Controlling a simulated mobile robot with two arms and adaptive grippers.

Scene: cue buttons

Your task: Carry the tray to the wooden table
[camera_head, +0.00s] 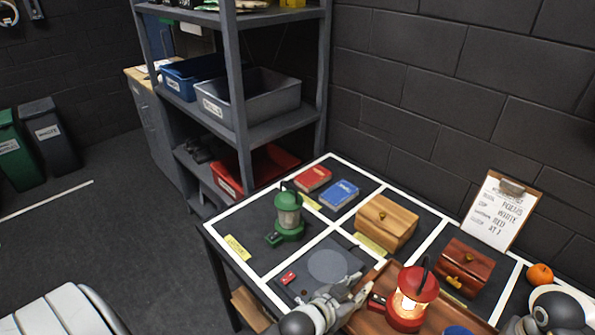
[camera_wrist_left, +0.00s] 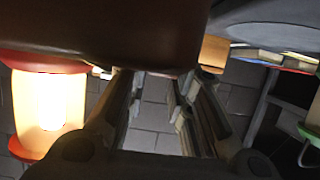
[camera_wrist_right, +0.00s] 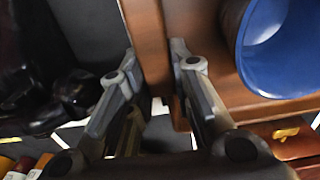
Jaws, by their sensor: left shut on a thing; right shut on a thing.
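The brown wooden tray (camera_head: 367,321) is at the bottom of the head view, partly cut off. A lit red lantern (camera_head: 408,300) stands on it, and a blue round object (camera_head: 457,331) shows at the lower edge. In the right wrist view the blue object (camera_wrist_right: 268,45) looks like a hollow cup or bowl. My left gripper (camera_head: 362,292) is shut on the tray's left side. My right gripper (camera_wrist_right: 155,70) is shut on the tray's wall; its jaws are barely visible in the head view. I cannot pick out the wooden table with certainty.
A dark table with white dividing lines (camera_head: 331,226) holds a green lantern (camera_head: 288,215), books (camera_head: 339,193), two wooden boxes (camera_head: 386,222) (camera_head: 466,265) and an orange (camera_head: 540,274). A shelf rack (camera_head: 285,127) stands behind. Open floor (camera_head: 130,235) lies left.

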